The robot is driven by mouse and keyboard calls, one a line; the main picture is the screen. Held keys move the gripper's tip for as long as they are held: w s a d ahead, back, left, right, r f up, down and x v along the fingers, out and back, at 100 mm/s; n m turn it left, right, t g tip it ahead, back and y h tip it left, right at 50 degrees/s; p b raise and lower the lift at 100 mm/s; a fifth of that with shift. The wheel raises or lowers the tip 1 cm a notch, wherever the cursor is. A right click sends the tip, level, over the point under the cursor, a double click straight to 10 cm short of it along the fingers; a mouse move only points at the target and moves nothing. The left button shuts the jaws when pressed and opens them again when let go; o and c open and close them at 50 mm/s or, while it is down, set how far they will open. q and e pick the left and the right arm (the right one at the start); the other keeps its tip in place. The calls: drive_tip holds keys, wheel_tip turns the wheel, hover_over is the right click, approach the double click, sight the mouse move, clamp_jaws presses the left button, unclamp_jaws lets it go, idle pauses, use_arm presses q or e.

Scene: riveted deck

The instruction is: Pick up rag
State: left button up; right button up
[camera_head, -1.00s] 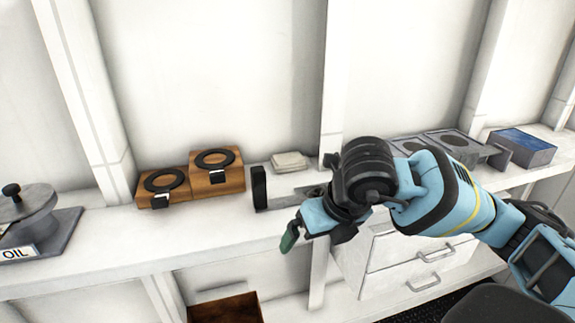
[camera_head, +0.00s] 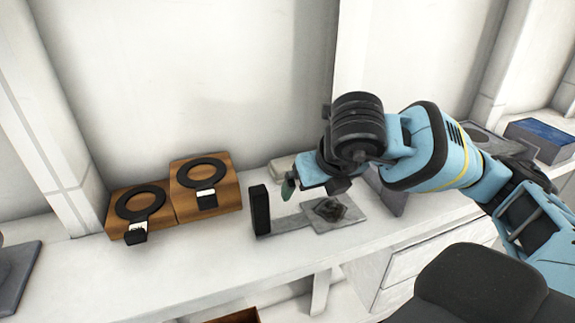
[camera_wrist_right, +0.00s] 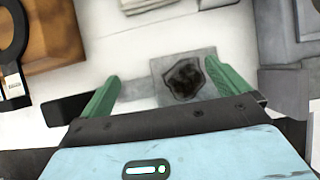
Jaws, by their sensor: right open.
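The off-white folded cloth, which looks like the rag (camera_head: 279,168), lies on the white shelf near the wall, partly hidden behind my right gripper. Its edge also shows at the top of the right wrist view (camera_wrist_right: 150,5). My right gripper (camera_head: 296,188) is above the shelf, in front of the cloth in the head view. In the right wrist view my right gripper (camera_wrist_right: 163,72) has its two green fingers spread apart with nothing between them. My left gripper is out of view.
A grey plate with a dark lump (camera_head: 333,210) and an upright black block (camera_head: 260,210) stand in front of the cloth. Two wooden blocks with black rings (camera_head: 205,185) are to the left. A blue-topped box (camera_head: 540,138) stands far right.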

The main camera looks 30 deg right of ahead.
drive_tip(key=shift+w+d+r, duration=0.1)
drive_tip(key=shift+w, duration=0.25)
drive_tip(key=p, duration=0.1)
approach(289, 164)
drive_tip(key=x, duration=0.4)
drive_tip(key=shift+s+f, duration=0.2)
drive_tip(key=shift+s, duration=0.2)
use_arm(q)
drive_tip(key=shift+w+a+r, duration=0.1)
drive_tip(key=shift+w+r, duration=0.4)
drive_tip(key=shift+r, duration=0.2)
use_arm(e)
drive_tip(key=shift+w, duration=0.2)
drive_tip(key=shift+w, duration=0.1)
drive_tip(key=shift+w+d, duration=0.15)
drive_tip(key=shift+w, duration=0.15)
drive_tip(key=x, duration=0.5)
drive_tip(key=shift+f, duration=0.1)
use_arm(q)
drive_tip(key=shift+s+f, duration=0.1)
use_arm(e)
drive_tip(key=shift+c, duration=0.4)
